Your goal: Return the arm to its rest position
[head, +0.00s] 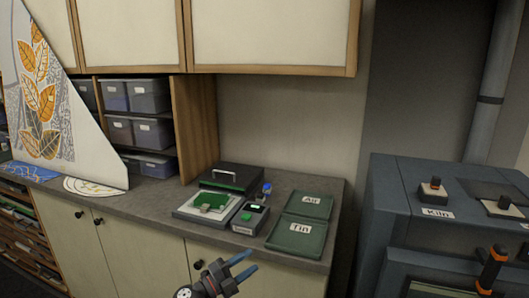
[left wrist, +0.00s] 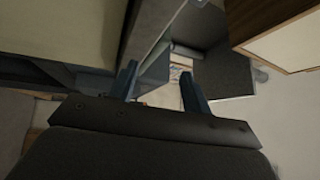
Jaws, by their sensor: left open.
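My left gripper (head: 240,268) comes in at the bottom of the head view, in front of the counter's cupboard doors and below the counter top. Its two blue fingers are apart with nothing between them. In the left wrist view the fingers (left wrist: 160,88) are also spread and empty. My right gripper is in neither view.
The counter (head: 160,205) holds a tray with a green piece (head: 211,201), a small grey device (head: 250,218), and green trays labelled Air (head: 310,206) and Tin (head: 297,236). A blue-grey kiln (head: 440,215) stands at the right. Cabinets (head: 270,35) hang above.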

